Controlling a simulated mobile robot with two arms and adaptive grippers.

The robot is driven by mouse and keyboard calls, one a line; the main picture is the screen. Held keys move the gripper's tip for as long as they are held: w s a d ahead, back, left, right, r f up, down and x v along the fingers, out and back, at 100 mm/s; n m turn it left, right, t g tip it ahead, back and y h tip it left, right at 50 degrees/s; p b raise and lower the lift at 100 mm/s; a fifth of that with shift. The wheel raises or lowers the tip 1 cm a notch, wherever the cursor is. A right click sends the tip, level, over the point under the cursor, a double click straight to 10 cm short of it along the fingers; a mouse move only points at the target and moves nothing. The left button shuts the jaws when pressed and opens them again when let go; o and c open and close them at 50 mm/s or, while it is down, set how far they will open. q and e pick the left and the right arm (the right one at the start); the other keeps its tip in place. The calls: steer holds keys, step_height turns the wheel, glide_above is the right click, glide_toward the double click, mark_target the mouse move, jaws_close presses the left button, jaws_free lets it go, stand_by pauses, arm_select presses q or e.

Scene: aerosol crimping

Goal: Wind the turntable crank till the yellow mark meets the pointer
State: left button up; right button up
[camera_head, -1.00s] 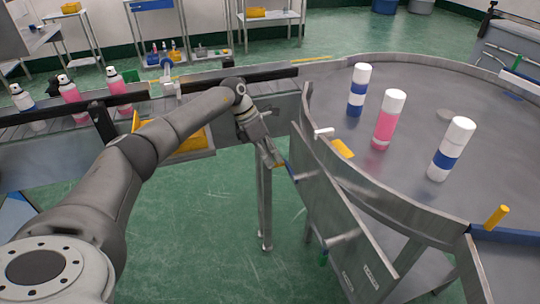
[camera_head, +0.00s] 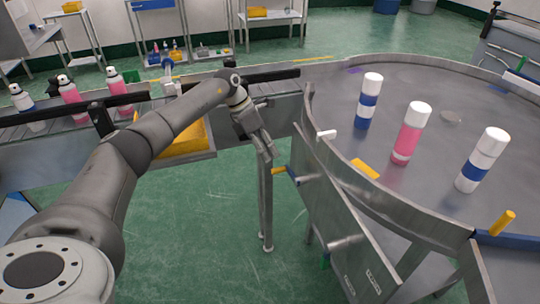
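The grey turntable (camera_head: 410,88) fills the right side. A yellow mark (camera_head: 365,168) lies flat on it near the left rim. A small white piece at the rim (camera_head: 326,134), perhaps the pointer, sits left of and above the mark, apart from it. The crank's yellow handle (camera_head: 280,169) and blue part (camera_head: 293,173) stick out from the left side panel. My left gripper (camera_head: 268,154) points down just above and left of the handle, seemingly apart from it. Its finger opening is unclear. My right gripper is out of view.
White cans with blue bands (camera_head: 369,100) (camera_head: 482,160) and a pink can (camera_head: 411,132) stand on the turntable. A conveyor (camera_head: 215,93) with pink bottles (camera_head: 72,98) runs behind my arm.

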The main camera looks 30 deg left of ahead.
arm_select(q)
steer(key=v, duration=0.9)
steer(key=shift+a, duration=0.1)
steer(key=shift+c, duration=0.3)
